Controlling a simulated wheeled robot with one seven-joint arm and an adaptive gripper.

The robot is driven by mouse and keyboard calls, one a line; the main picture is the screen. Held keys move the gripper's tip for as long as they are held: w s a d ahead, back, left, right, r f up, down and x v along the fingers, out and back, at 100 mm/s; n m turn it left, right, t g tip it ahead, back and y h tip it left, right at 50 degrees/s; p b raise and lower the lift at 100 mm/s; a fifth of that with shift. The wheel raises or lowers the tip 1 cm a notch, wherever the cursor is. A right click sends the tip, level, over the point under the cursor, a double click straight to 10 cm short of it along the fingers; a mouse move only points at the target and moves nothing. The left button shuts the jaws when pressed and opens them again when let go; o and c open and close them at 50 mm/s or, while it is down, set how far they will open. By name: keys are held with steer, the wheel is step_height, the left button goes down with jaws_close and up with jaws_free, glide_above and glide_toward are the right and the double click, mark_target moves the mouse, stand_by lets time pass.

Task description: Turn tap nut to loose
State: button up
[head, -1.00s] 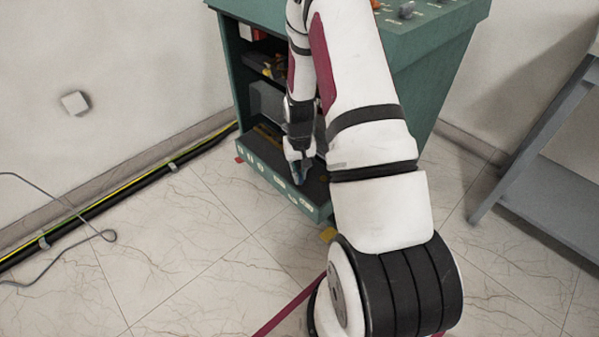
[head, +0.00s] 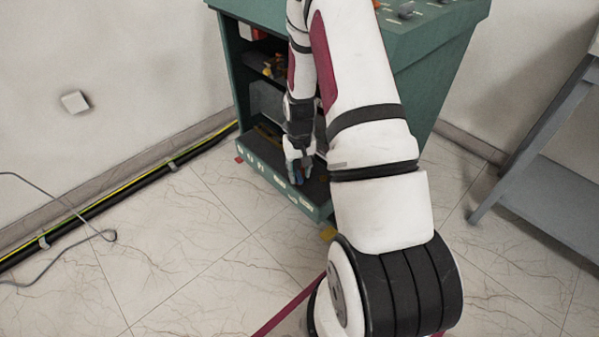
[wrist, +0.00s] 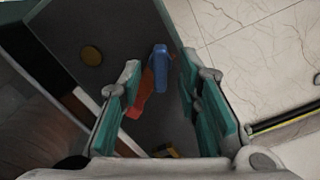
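My gripper (head: 299,172) points down over the lower shelf of the green cabinet (head: 448,75). In the wrist view its two teal-padded fingers (wrist: 160,108) are spread apart with a gap between them. A blue piece (wrist: 160,68) and a red piece (wrist: 136,95) show in and just beyond that gap, over a dark surface. Neither finger visibly touches the blue piece. I cannot tell for certain which of these is the tap nut.
The cabinet's open front has shelves and walls close around my gripper. A grey table (head: 550,190) stands at the right. A black cable with a yellow-green stripe (head: 120,195) runs along the left wall. The tiled floor in front is mostly clear.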

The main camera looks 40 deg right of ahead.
mark_target(299, 175)
step_height(299, 175, up, 12)
steer(key=shift+f, duration=0.2)
stand_by(0.6)
steer(key=s+a+r+n, duration=0.1)
steer(key=s+a+r, duration=0.3)
steer(key=a+r, duration=0.4)
steer(key=s+a+r+n, duration=0.1)
steer(key=s+a+r, duration=0.35)
steer(key=r, duration=0.65)
steer(key=s+a+r+n, duration=0.1)
steer(key=s+a+r, duration=0.15)
steer(key=s, duration=0.45)
steer(key=s+a+r+n, duration=0.1)
steer(key=s+a+r, duration=0.1)
steer(key=s+a, duration=0.3)
steer(key=s+a+r+n, duration=0.1)
steer(key=s+a+r, duration=0.15)
steer(key=s, duration=0.55)
step_height(299, 175, up, 26)
steer(key=t+p, duration=0.4)
steer(key=p, duration=2.1)
steer(key=shift+s+r, duration=0.15)
steer(key=shift+s, duration=0.15)
